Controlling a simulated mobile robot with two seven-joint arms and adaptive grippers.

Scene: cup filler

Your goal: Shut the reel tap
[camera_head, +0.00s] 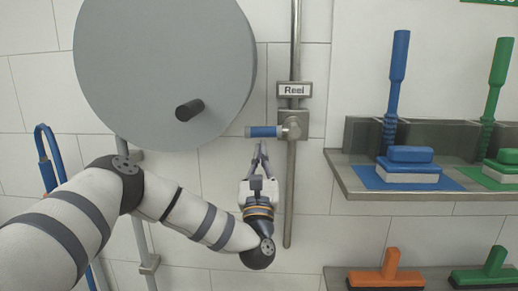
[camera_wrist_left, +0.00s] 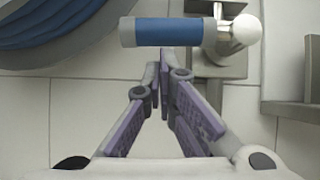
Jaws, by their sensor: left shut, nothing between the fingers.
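The reel tap has a blue lever (camera_head: 264,132) that points left, level, from a metal valve body (camera_head: 293,128) on the vertical pipe. A sign reading "Reel" (camera_head: 294,90) is just above it. My left gripper (camera_head: 259,146) is shut and empty, pointing up just below the lever. In the left wrist view the blue lever (camera_wrist_left: 168,32) lies across the top, with its pale knob at the right, and the fingertips (camera_wrist_left: 164,62) are close under it. I cannot tell whether they touch it. My right gripper is in neither view.
A large grey reel disc (camera_head: 165,60) with a dark handle (camera_head: 190,110) is at the left of the tap. A metal shelf (camera_head: 420,186) at the right holds blue and green brushes. A lower shelf (camera_head: 440,272) holds orange and green tools. The pipe (camera_head: 290,200) runs down beside my gripper.

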